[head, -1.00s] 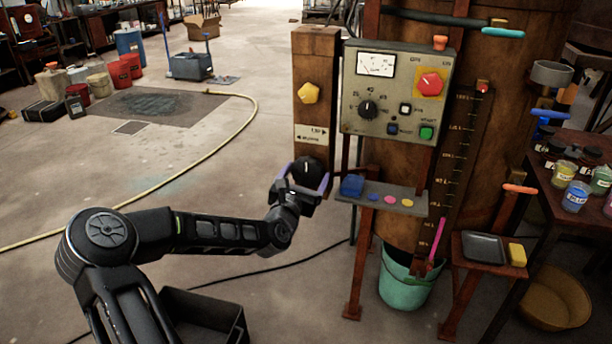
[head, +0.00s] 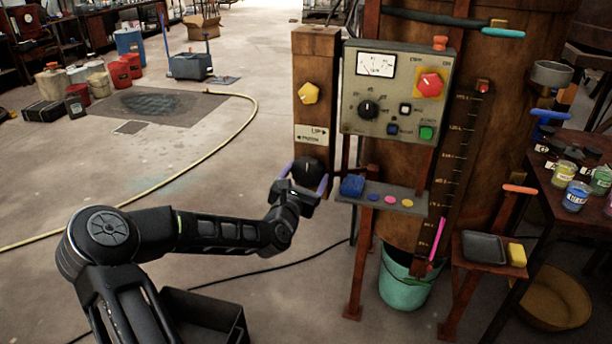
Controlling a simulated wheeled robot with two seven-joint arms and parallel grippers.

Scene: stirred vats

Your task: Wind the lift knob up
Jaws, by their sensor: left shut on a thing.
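The lift knob (head: 310,167) is a round black knob low on the front of the wooden post, below a white label (head: 312,136) with an UP arrow pointing right and a second arrow pointing left. My left gripper (head: 305,180) has its purple fingers on either side of this knob and is shut on it. The gripper partly hides the knob's lower part. A red marker (head: 483,86) sits near the top of the dark graduated scale (head: 457,150) on the vat. My right gripper is not in view.
A yellow knob (head: 308,93) is higher on the post. The control panel (head: 396,90) stands right beside it, above a small shelf (head: 418,205) with a blue block. A teal bucket (head: 403,290) stands below.

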